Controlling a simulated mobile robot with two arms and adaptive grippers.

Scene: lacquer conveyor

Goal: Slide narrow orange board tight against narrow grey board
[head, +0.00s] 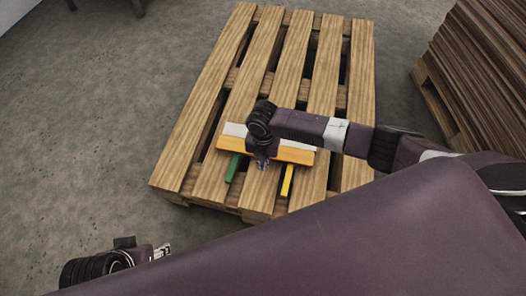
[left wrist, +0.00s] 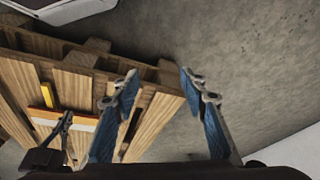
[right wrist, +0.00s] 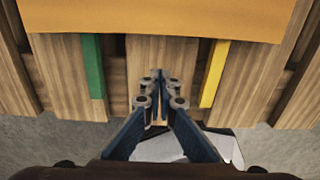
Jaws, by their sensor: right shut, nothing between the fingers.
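The narrow orange board (head: 295,155) lies crosswise on the pallet, on the near side of the narrow grey board (head: 235,129). Both run roughly parallel; I cannot tell whether a thin gap separates them, as my right arm covers part. The orange board also fills the top of the right wrist view (right wrist: 165,15). My right gripper (head: 262,163) is shut and empty, pointing down at the near side of the orange board, between a green strip (head: 232,168) and a yellow strip (head: 287,181). My left gripper (left wrist: 160,82) is open and empty, off the pallet's near left.
The wooden pallet (head: 200,108) has slats with gaps between them and rests on a grey concrete floor (head: 90,120). A tall stack of brown boards (head: 480,75) stands at the right. The pallet's far part is bare.

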